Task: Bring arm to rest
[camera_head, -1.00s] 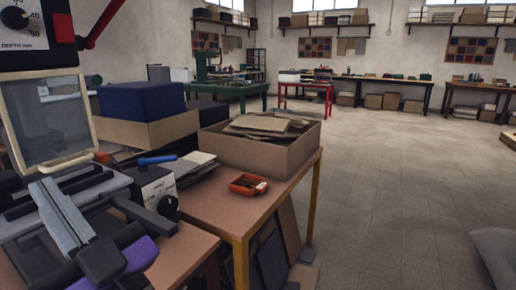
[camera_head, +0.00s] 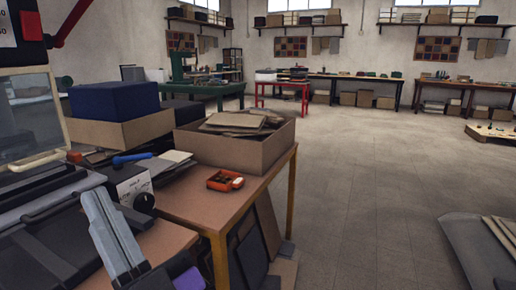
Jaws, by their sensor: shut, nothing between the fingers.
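My gripper (camera_head: 95,196) shows at the lower left, with two long grey fingers side by side, pointing away from me. The fingers are shut with nothing between them. They stand in front of the dark bed of a machine (camera_head: 50,215) on the near table and left of its dial box (camera_head: 132,186). I cannot tell whether they touch anything. A dark part and a purple part of my arm (camera_head: 188,279) show at the bottom edge. The rest of my arm is out of view.
The near table (camera_head: 190,205) bears an open carton of brown sheets (camera_head: 265,148), an orange tray (camera_head: 225,181), and a dark blue block (camera_head: 115,100) in a carton. Boards lean beneath it. The floor (camera_head: 360,180) in the middle is clear. A grey thing (camera_head: 465,245) lies at lower right.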

